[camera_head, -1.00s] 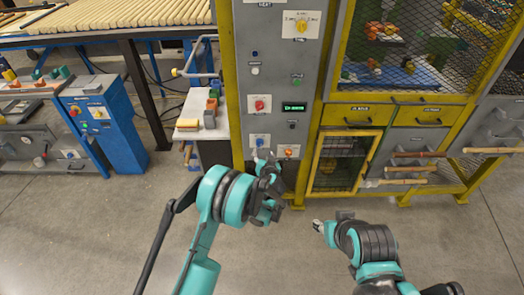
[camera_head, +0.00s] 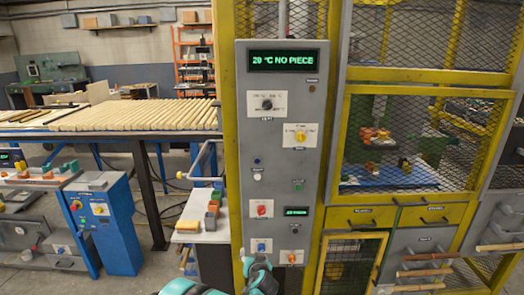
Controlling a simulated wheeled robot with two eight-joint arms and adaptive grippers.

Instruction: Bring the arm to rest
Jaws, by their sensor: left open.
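My left arm comes in at the bottom edge, and only its teal and dark end shows. My left gripper (camera_head: 257,264) is open and empty, in front of the lower part of the grey control panel (camera_head: 232,190). It is close below the blue knob on the panel's lower left, and I cannot tell whether it touches anything. The rest of the left arm is cut off by the frame. My right gripper and arm are out of view.
The panel's upper display (camera_head: 283,60) reads "20 °C NO PIECE". Knobs and buttons sit below it. A yellow-framed mesh cage (camera_head: 400,130) stands right, with wooden handles (camera_head: 427,272) below. A bench with wooden rods (camera_head: 140,116) and a blue cabinet (camera_head: 105,225) stand left.

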